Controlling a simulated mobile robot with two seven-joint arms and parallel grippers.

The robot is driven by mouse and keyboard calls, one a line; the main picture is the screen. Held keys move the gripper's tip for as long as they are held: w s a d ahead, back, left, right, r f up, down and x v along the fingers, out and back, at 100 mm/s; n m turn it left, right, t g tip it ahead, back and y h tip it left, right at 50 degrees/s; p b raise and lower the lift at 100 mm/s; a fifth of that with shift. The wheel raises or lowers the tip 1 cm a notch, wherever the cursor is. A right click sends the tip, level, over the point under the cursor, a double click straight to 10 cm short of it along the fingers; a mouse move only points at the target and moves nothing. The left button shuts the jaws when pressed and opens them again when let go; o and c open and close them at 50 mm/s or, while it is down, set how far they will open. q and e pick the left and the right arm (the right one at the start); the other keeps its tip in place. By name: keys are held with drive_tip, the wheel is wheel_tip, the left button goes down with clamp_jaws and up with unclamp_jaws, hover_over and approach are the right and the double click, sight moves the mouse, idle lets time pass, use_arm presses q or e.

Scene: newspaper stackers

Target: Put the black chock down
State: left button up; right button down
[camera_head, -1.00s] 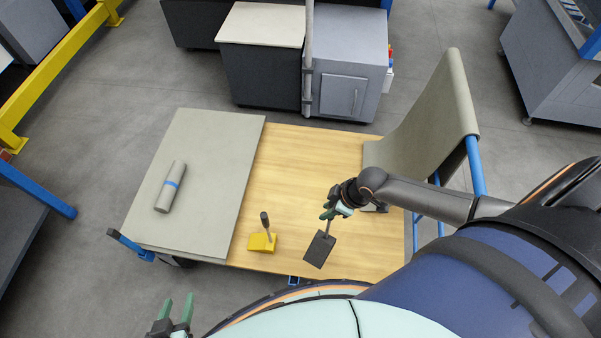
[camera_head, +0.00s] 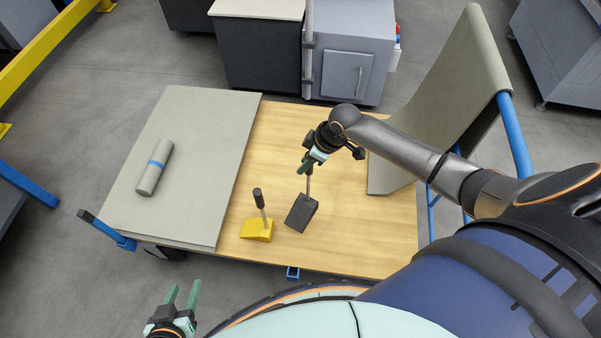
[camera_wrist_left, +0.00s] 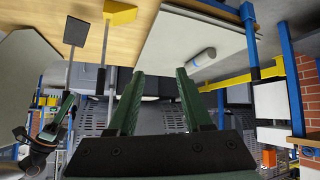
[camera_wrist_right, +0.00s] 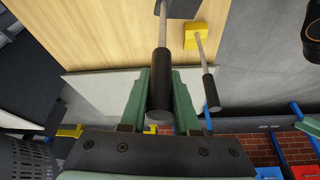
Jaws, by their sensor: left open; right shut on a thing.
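The black chock (camera_head: 301,213) is a dark block with a thin grey handle and a black grip. My right gripper (camera_head: 308,165) is shut on the top of its handle. The chock is at the wooden table top, just right of the yellow chock (camera_head: 257,230); I cannot tell whether it touches the wood. In the right wrist view the black grip (camera_wrist_right: 159,85) lies between the green fingers (camera_wrist_right: 161,95). The black chock also shows in the left wrist view (camera_wrist_left: 76,31). My left gripper (camera_head: 182,292) is open and empty, off the table's front edge.
A grey mat (camera_head: 205,120) covers the left of the table (camera_head: 340,245), with a grey roll (camera_head: 155,167) banded in blue on it. A curved grey sheet (camera_head: 440,90) rises at the right. Bare wood lies right and front of the black chock.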

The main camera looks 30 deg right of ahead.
use_arm(q)
drive_tip(key=shift+f+b, duration=1.5)
use_arm(e)
drive_tip(key=shift+w+a+f, duration=0.1)
drive_tip(key=shift+w+f, duration=0.9)
drive_tip(key=shift+f, duration=0.1)
use_arm(q)
drive_tip(key=w+r+m+t+h+b, duration=0.1)
drive_tip(key=w+r+t+b, duration=0.4)
drive_tip(key=r, duration=0.3)
drive_tip(key=shift+w+a+r, duration=0.15)
drive_tip(key=shift+w+a, duration=0.3)
drive_tip(key=shift+w, duration=0.3)
use_arm(e)
drive_tip(key=f, duration=0.3)
drive_tip(key=shift+w+f, duration=0.2)
drive_tip(key=shift+f, duration=0.05)
drive_tip(key=shift+f, duration=0.2)
drive_tip(key=c, duration=0.6)
unclamp_jaws()
drive_tip(key=shift+c, duration=0.2)
